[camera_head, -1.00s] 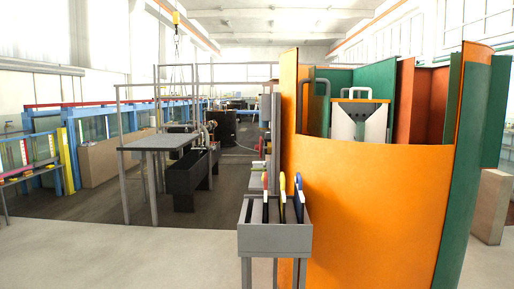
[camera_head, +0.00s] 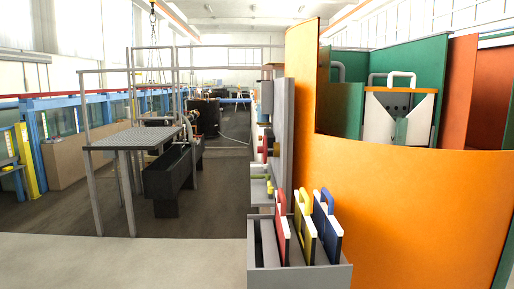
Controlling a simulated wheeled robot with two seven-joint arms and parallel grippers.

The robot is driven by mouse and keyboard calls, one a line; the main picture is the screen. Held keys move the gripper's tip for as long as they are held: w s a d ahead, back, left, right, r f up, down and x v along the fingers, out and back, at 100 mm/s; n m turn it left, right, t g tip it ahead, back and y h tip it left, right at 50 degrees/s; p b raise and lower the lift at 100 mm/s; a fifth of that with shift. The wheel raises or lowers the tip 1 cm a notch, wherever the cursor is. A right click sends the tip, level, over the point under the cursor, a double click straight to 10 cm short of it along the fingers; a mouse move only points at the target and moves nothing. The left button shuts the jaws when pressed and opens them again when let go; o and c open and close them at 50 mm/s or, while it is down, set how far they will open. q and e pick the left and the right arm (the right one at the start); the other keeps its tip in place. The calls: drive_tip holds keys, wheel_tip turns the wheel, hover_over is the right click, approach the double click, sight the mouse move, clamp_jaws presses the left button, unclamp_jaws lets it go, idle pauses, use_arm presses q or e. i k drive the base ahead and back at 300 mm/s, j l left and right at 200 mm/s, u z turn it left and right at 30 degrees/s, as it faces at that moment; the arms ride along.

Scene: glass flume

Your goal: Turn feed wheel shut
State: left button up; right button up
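I cannot make out a feed wheel for certain. A small round fitting (camera_head: 191,117) shows at the far end of the dark trough (camera_head: 170,172), but it is too small to tell what it is. Neither of my grippers shows in the head view.
A grey rack (camera_head: 300,280) holding red, yellow and blue-handled boards stands close in front. A curved orange wall (camera_head: 410,190) fills the right. A grey raised platform (camera_head: 134,138) stands left of centre. Dark floor (camera_head: 222,200) is open between platform and rack.

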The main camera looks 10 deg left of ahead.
sight(263, 149)
drive_tip(key=i+j, duration=1.5)
drive_tip(key=i+l+z, duration=0.05)
drive_tip(key=l, duration=0.05)
